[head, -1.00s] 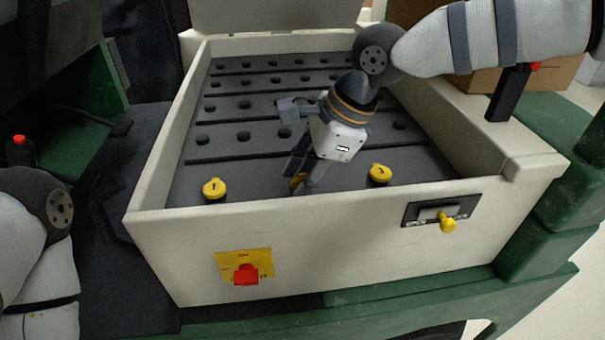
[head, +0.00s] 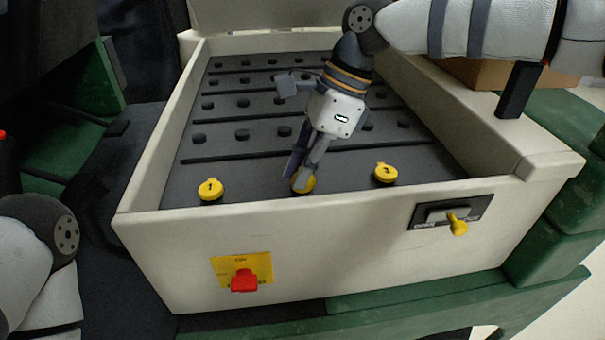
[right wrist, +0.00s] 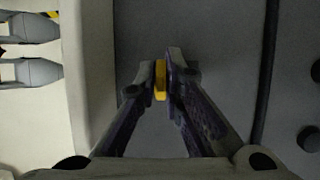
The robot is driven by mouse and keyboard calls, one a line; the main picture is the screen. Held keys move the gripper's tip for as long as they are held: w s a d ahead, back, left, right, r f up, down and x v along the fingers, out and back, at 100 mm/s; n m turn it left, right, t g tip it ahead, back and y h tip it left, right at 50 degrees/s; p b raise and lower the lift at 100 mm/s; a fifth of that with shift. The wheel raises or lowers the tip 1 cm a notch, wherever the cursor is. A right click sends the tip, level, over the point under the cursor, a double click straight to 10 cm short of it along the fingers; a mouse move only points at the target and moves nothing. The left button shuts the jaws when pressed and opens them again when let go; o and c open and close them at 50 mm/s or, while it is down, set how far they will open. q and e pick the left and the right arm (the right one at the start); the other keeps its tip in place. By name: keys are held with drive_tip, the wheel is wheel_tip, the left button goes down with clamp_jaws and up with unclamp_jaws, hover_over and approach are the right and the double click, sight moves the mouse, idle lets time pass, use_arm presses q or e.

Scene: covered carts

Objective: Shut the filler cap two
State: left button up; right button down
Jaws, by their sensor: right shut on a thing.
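Filler cap two (head: 309,184) is the yellow cap in the middle of the row, between cap one (head: 210,189) and cap three (head: 386,174), near the cart's front wall. My right gripper (head: 298,176) reaches down to it and partly covers it. In the right wrist view, my right fingertips (right wrist: 162,78) are shut on a thin yellow piece (right wrist: 160,84), the cap seen edge-on. The fingers hide whether it lies fully flat. Caps one and three lie flat. My left gripper is out of view; only part of my left arm shows at the left.
The white cart wall (head: 330,232) runs along the front. It carries a red switch on a yellow plate (head: 242,273) and a black latch with a yellow knob (head: 457,224). Rows of black studs cover the deck behind the caps. A cardboard box (head: 480,75) stands at the right.

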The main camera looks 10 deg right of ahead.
drive_tip(key=g+b, duration=0.1)
drive_tip(key=w+g+b, duration=0.1)
drive_tip(key=shift+w+f+m+g, duration=0.1)
drive_tip(key=shift+f+m+g, duration=0.2)
drive_tip(key=shift+f, duration=0.05)
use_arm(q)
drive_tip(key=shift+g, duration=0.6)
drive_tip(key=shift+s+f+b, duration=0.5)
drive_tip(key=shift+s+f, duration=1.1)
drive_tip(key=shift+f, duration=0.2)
use_arm(e)
drive_tip(key=shift+w+r+g, duration=0.1)
drive_tip(key=shift+w+g, duration=0.15)
drive_tip(key=shift+g, duration=0.45)
drive_tip(key=c, duration=1.7)
unclamp_jaws()
wheel_tip(320, 180, up, 10)
drive_tip(key=shift+r, duration=0.1)
